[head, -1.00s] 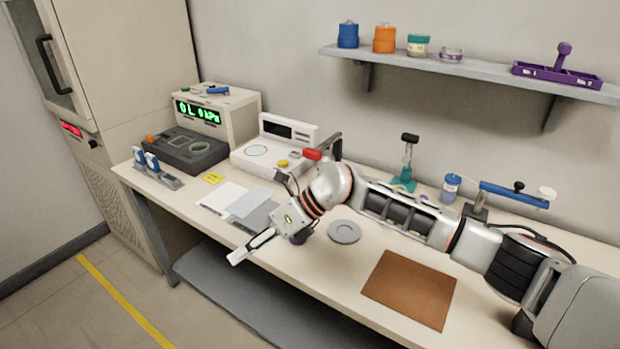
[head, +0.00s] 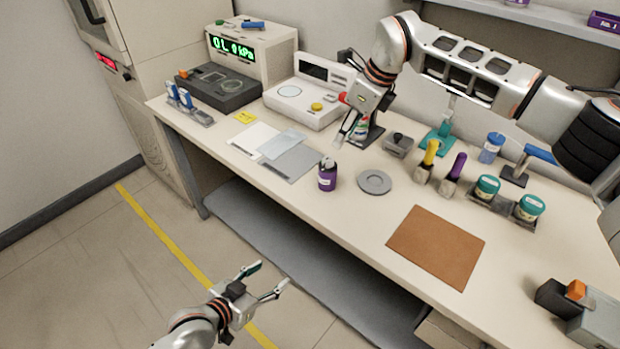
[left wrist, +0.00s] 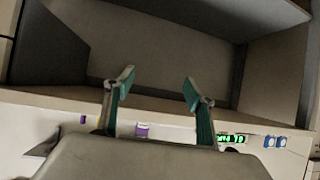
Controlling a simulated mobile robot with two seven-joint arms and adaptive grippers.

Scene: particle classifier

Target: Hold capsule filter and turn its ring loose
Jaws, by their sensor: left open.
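A purple and white item in the left wrist view (left wrist: 142,131) looks like the same canister. My left gripper (head: 268,277) is open and empty, out over the floor in front of the bench. Its spread teal-padded fingers also show in the left wrist view (left wrist: 158,82). My right gripper (head: 352,128) hangs over the back of the bench, behind the canister; its finger opening is unclear.
A grey disc (head: 374,181) and brown mat (head: 436,245) lie right of the canister, grey and white sheets (head: 291,161) to its left. A dark stand (head: 367,136) with a red-and-green item is by my right gripper. Yellow- and purple-handled tools (head: 428,160) stand further right.

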